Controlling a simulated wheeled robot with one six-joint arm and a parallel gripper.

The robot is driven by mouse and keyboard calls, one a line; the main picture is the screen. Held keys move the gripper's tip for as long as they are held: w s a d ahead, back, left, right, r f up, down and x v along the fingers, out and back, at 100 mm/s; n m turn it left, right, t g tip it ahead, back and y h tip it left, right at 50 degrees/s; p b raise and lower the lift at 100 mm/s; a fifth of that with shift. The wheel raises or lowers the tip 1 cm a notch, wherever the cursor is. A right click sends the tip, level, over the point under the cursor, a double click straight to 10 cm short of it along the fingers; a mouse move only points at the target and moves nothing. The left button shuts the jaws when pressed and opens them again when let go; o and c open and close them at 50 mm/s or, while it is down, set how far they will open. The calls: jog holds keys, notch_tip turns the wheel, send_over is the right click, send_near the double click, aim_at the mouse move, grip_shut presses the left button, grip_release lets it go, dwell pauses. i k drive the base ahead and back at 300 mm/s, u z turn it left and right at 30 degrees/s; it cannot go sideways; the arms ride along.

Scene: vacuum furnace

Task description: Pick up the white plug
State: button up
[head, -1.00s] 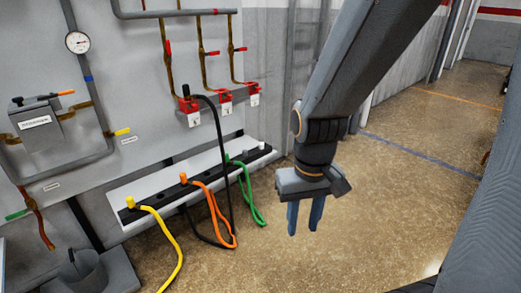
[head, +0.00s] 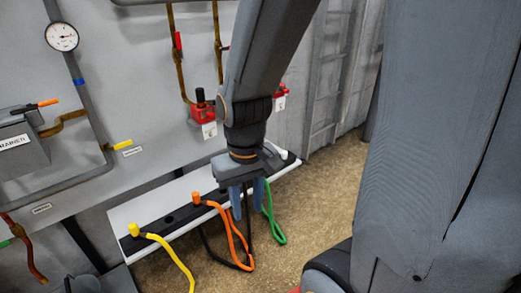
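The white plug (head: 284,154) stands at the far right end of the black strip on the white shelf, just right of my gripper. No cable shows on it. My gripper (head: 247,209) points down, with its two blue-grey fingers apart and nothing seen between them. It hangs in front of the shelf in the picture and hides part of the strip, including the green cable's plug. I cannot tell its exact depth from the shelf.
Yellow (head: 134,230) and orange (head: 196,199) plugs with cables stand left on the shelf (head: 150,205). The green cable (head: 274,228) hangs near my fingers. A black plug (head: 201,95) sits in a red socket (head: 203,115). Open floor (head: 310,215) lies right.

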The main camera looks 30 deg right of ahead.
aim_at(284, 154)
jog(key=z, duration=0.3)
jog(key=i, duration=1.25)
jog(key=z, duration=0.55)
jog(key=i, duration=0.6)
